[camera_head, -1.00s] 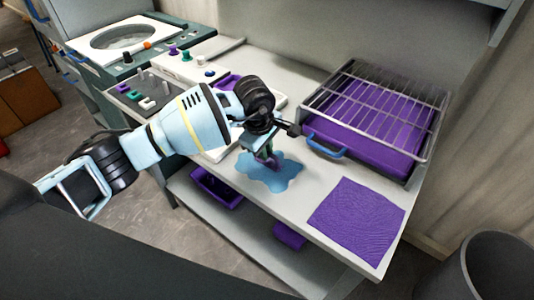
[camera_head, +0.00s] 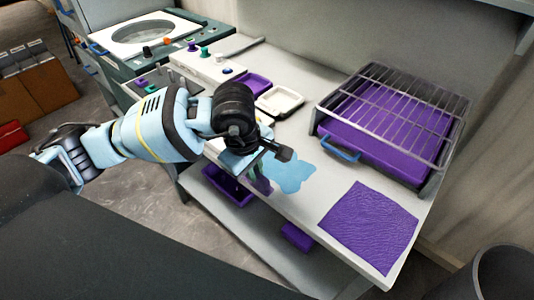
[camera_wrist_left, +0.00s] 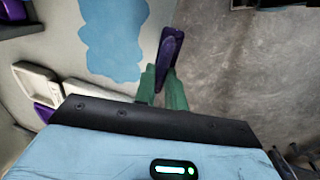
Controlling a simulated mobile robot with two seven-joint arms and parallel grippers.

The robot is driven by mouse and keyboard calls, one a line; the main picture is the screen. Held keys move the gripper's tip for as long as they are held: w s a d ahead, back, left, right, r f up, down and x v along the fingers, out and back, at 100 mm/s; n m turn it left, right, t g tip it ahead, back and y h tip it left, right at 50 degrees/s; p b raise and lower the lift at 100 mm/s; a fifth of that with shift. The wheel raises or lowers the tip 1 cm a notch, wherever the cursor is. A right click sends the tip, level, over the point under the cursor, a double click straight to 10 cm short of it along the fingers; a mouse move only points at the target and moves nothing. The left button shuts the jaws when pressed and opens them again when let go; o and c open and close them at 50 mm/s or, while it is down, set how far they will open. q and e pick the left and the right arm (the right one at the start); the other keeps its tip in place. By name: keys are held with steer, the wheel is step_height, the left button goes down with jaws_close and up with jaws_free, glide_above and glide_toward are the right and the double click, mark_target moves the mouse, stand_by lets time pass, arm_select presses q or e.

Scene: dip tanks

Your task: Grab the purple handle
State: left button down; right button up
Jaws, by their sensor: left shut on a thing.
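My left gripper (camera_head: 258,180) is shut on the purple handle, beside the front edge of the bench. In the left wrist view the green fingers (camera_wrist_left: 162,88) close around the purple handle (camera_wrist_left: 170,47), which sticks out past their tips. In the head view only a small purple part of the handle (camera_head: 264,187) shows below the wrist. The handle is clear of the blue patch (camera_head: 290,174). My right gripper is not in view.
A purple tray (camera_head: 384,140) under a wire rack (camera_head: 400,96) stands at the back right. A purple textured mat (camera_head: 370,226) lies at the front right. A white tray (camera_head: 280,101) and a purple tray (camera_head: 253,86) lie behind my wrist. A purple bin (camera_head: 228,188) sits on the lower shelf.

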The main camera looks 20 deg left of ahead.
arm_select(q)
steer(key=shift+s+a+r, duration=0.1)
steer(key=shift+s+a, duration=0.1)
steer(key=shift+s, duration=0.8)
steer(key=shift+s+a+r, duration=0.1)
steer(key=shift+s+a, duration=0.05)
steer(key=shift+s, duration=0.8)
